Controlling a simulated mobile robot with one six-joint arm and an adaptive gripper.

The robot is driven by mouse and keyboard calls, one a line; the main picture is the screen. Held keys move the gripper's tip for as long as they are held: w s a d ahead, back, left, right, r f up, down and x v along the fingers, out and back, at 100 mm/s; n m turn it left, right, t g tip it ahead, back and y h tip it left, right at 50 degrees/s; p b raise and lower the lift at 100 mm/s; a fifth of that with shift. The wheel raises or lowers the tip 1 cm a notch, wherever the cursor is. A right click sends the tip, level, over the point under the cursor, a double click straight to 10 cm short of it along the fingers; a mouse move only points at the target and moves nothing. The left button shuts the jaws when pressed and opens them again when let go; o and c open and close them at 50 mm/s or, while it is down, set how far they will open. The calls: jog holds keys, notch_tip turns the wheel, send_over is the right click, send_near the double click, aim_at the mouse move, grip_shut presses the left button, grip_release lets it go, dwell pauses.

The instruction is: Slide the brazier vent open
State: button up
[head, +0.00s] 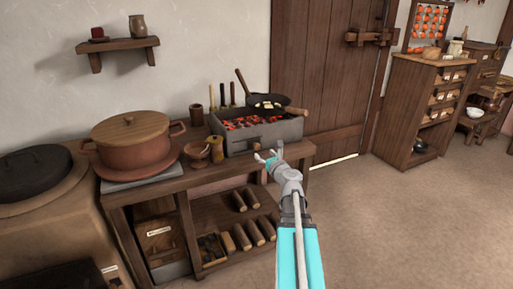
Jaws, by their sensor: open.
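The brazier (292,131) is a grey rectangular box on the wooden bench, with glowing red coals inside. A small dark piece, perhaps the vent (254,148), shows low on its front face. It is too small to tell how far it is slid. My gripper (264,158) is open in front of the brazier's lower front, near the bench edge. I see nothing between its fingers. I cannot tell whether it touches the brazier. My gripper may hide part of the vent area.
A dark pan (262,101) with food sits on top of the brazier. A mortar-like bowl (196,151) and a small brown jar (216,149) stand close to its left. A large lidded clay pot (133,150) is farther left. The floor (390,225) to the right is clear.

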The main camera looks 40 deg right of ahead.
aim_at(258, 147)
jog(key=shift+x, duration=3.6)
grip_shut()
